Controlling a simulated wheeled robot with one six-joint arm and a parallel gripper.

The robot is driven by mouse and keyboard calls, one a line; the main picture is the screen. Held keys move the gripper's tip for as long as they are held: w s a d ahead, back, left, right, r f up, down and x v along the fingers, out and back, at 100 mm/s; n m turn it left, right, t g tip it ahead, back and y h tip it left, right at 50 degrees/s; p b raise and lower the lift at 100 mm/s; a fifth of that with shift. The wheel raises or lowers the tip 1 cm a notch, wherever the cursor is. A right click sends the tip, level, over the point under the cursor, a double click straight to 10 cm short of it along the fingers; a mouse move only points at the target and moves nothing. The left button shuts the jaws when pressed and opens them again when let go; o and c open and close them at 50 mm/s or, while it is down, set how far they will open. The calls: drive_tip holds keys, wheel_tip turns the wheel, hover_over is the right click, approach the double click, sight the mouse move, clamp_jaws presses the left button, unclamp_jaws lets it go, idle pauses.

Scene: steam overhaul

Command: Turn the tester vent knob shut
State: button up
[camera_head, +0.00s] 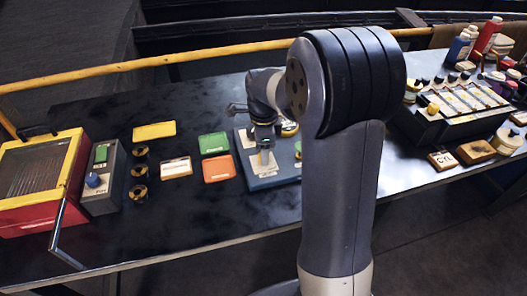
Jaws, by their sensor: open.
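My gripper (265,158) points down over a blue-grey board (270,182) near the middle of the bench and appears open. The board carries small pale labels, and a green round part shows at its right edge, beside my arm. My arm covers much of the board, and no vent knob can be clearly made out there. Whether the fingers touch anything on the board cannot be told at this size. A grey box (104,160) at the left has a blue knob (93,180) and a green part on top; its label is too small to read surely.
A red and yellow case (40,178) stands far left, with a metal handle in front. Yellow, green and orange trays (219,168) and several dark rings (139,171) lie between. A black rack (440,122) and bottles (487,35) stand right.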

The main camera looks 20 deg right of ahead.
wheel_tip(320, 180, up, 9)
idle(0.3)
wheel_tip(320, 180, down, 11)
drive_tip(key=shift+r, duration=0.2)
idle(0.4)
idle(0.5)
